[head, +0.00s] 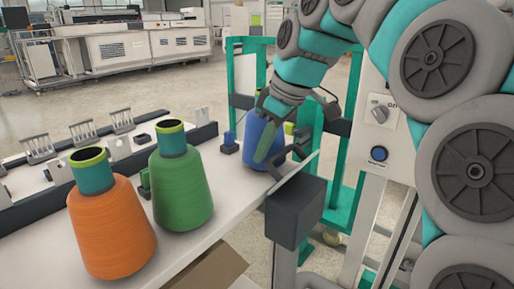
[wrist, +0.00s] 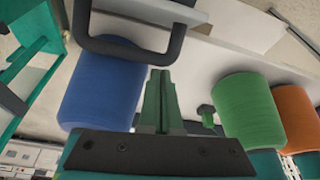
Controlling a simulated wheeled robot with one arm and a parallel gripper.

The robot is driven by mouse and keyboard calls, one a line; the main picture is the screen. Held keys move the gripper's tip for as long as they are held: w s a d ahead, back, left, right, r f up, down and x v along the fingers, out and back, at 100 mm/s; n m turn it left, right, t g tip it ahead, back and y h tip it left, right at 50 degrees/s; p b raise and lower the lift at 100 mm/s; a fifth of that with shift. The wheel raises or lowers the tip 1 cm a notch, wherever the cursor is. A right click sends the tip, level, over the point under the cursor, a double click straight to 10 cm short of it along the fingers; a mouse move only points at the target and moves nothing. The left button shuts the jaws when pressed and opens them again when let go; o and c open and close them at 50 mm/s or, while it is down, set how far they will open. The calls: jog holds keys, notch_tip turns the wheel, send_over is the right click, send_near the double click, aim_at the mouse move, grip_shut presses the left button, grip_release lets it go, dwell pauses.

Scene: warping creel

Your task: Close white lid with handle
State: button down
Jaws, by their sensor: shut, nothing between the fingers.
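The white lid (head: 294,178) shows nearly edge-on as a thin tilted panel at the right end of the white table in the head view. Its black handle (head: 289,153) sticks out on the left side, and it shows large at the top of the wrist view (wrist: 125,48). My gripper (head: 266,150) is beside the handle, in front of the blue yarn cone. In the wrist view my green fingers (wrist: 159,88) are together and empty, just below the handle's right end. I cannot tell whether they touch the handle.
A blue cone (wrist: 103,86) stands close to the handle. A green cone (head: 181,192) and an orange cone (head: 110,232) stand on the white table (head: 205,232). A dark box (head: 295,212) sits by the lid. A control panel (head: 385,130) and teal frame (head: 238,72) stand beyond.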

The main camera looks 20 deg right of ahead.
aim_at(294, 171)
jog(key=shift+s+d, duration=0.1)
dwell(0.4)
jog(key=shift+s+d+b, duration=0.1)
jog(key=shift+s+b, duration=0.05)
jog(key=shift+b, duration=0.4)
